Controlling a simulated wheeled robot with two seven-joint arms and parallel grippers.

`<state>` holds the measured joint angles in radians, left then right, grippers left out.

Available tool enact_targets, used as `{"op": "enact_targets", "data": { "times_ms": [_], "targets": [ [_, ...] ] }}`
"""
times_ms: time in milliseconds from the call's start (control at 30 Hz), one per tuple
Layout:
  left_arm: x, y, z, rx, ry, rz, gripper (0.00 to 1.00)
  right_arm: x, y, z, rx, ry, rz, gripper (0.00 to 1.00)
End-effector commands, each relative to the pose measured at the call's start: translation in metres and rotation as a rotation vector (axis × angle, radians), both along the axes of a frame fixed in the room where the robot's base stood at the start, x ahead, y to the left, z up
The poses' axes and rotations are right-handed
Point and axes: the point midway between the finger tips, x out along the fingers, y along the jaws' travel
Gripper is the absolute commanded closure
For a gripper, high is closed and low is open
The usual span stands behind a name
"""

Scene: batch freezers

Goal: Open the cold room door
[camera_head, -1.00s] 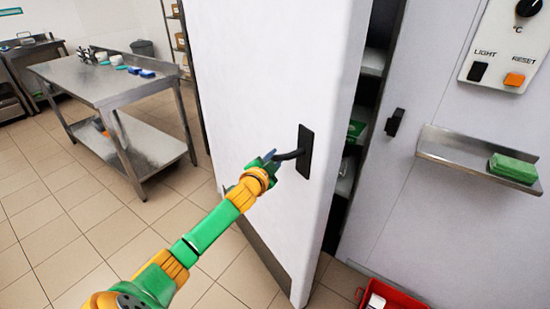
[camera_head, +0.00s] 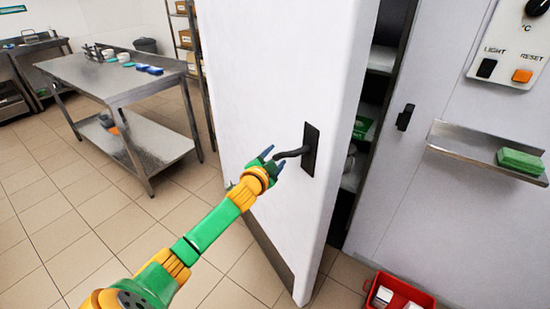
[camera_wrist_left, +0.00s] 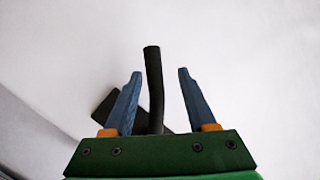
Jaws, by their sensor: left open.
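The white cold room door (camera_head: 265,85) stands ajar, with a gap along its right edge. Its black lever handle (camera_head: 293,153) sits on a dark plate (camera_head: 310,150). My left gripper (camera_head: 274,159) is at the free end of the handle. In the left wrist view the open blue fingers (camera_wrist_left: 158,95) stand on either side of the handle lever (camera_wrist_left: 153,85), with space on both sides. They do not grip it. The white door surface (camera_wrist_left: 230,50) fills the background there. My right gripper is not in view.
Through the gap are shelves (camera_head: 352,178) with a green box (camera_head: 362,127). A black latch piece (camera_head: 405,117) is on the wall. A metal shelf (camera_head: 455,138) holds a green block (camera_head: 520,161). A red crate (camera_head: 375,290) is on the floor. A steel table (camera_head: 90,75) stands left; floor between is clear.

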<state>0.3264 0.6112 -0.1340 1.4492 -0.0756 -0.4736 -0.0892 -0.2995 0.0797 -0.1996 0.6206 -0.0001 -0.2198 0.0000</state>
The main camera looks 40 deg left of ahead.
Motion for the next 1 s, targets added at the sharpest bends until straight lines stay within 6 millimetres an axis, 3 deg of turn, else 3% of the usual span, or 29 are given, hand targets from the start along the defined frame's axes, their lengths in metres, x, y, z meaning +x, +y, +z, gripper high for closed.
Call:
{"op": "enact_targets", "data": {
  "times_ms": [167,600,867,900,967,1000],
  "targets": [
    [-0.006,-0.002,0.001,0.0,-0.001,-0.001,0.43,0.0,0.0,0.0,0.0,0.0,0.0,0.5],
    [-0.064,-0.018,0.013,0.001,0.0,-0.001,0.43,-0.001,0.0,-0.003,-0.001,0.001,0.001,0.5],
    [-0.068,-0.019,0.015,0.0,-0.001,-0.001,0.43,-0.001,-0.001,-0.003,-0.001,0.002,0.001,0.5],
    [-0.068,-0.019,0.015,0.0,-0.001,-0.001,0.46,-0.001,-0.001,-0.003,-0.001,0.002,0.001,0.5],
    [-0.068,-0.018,0.01,-0.006,0.009,0.002,0.62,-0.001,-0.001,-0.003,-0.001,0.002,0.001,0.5],
    [-0.07,-0.017,-0.004,-0.022,0.036,0.01,0.73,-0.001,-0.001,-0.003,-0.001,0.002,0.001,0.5]
  ]
}}
